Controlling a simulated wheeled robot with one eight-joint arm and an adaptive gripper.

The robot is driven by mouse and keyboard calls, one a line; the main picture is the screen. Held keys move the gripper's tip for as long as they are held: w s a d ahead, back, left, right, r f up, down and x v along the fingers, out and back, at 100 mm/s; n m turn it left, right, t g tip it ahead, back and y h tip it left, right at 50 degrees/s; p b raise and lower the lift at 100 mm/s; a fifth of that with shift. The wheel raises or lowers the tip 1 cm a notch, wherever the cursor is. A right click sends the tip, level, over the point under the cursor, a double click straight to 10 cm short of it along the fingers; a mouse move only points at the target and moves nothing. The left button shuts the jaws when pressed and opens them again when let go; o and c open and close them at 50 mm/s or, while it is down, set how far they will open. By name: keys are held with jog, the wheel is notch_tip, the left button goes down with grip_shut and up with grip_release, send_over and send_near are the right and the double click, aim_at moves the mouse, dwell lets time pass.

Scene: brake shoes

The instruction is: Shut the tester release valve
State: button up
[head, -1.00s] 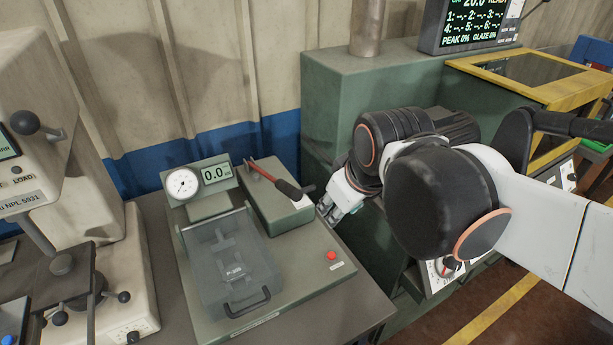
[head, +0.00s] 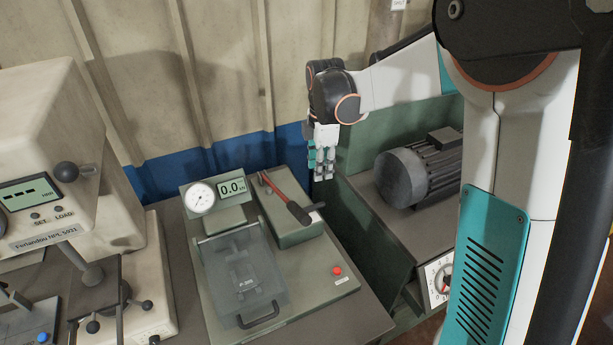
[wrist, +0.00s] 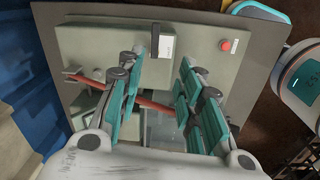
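The tester (head: 300,282) is a grey-green unit on the bench, with a dial gauge (head: 201,198) and a display (head: 231,188) reading 0.0. Its pump box (head: 290,232) carries a red lever (head: 283,198) with a dark grip. A small dark handle (head: 315,208) sticks out beside the grip and looks like the release valve. In the wrist view a thin black handle (wrist: 155,40) stands beside a white label. Whether the valve is open or shut I cannot tell. My gripper (head: 322,170) hangs fingers down beyond the pump box; in the wrist view its fingers (wrist: 162,70) are apart and empty.
A clear guard (head: 242,270) with a black handle covers the tester's front. A red button (head: 337,270) is at its right. A motor (head: 420,170) stands on the green cabinet to the right. A cream machine (head: 60,170) stands at left. The wall is close behind.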

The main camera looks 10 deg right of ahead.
aim_at(317, 204)
jog(key=shift+n+g, duration=0.3)
jog(key=shift+n, duration=0.6)
jog(key=f, duration=0.5)
jog(key=w+f+b, duration=0.1)
jog(key=f, duration=0.4)
jog(key=w+f+b, duration=0.1)
jog(key=f, duration=0.4)
jog(key=shift+f, duration=0.25)
jog(key=shift+c, duration=0.5)
grip_shut()
